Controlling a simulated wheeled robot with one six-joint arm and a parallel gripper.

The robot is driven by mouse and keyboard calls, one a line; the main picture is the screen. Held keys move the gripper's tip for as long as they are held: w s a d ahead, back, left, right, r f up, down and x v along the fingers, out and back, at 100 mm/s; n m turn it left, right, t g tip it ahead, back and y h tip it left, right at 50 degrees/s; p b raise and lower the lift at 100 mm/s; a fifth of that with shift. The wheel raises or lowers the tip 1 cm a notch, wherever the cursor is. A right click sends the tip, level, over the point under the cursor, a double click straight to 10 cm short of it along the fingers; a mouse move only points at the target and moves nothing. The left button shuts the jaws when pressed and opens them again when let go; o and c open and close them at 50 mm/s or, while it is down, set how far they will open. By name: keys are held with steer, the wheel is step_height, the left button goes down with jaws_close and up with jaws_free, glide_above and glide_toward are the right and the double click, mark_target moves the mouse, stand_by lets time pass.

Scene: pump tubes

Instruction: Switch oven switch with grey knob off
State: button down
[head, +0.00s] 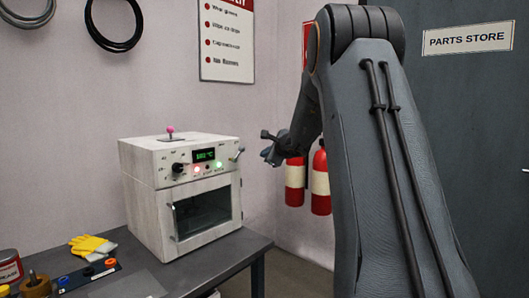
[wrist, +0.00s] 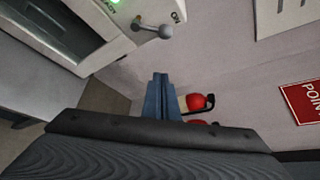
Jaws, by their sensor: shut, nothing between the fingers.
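The white oven (head: 182,195) stands on the table in the head view. Its switch with the grey knob (head: 239,153) sticks out at the right end of the control panel, and its ball knob shows large in the wrist view (wrist: 166,31), near a partly cut-off label. My gripper (head: 267,154) is to the right of the oven, apart from the switch. In the wrist view its fingers (wrist: 160,78) are together and empty, below the grey knob in the picture and not touching it.
A pink-knobbed lever (head: 170,130) stands on the oven top, and a black dial (head: 178,167) is at the panel's left. Yellow gloves (head: 91,245) lie on the table (head: 215,268). Red fire extinguishers (head: 320,181) hang on the wall behind my arm.

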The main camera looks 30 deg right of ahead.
mark_target(239, 153)
steer(key=w+a+p, duration=0.2)
steer(key=w+p, duration=0.2)
steer(key=w, duration=0.4)
steer(key=shift+w+a+f, duration=0.25)
steer(key=shift+w+a, duration=0.1)
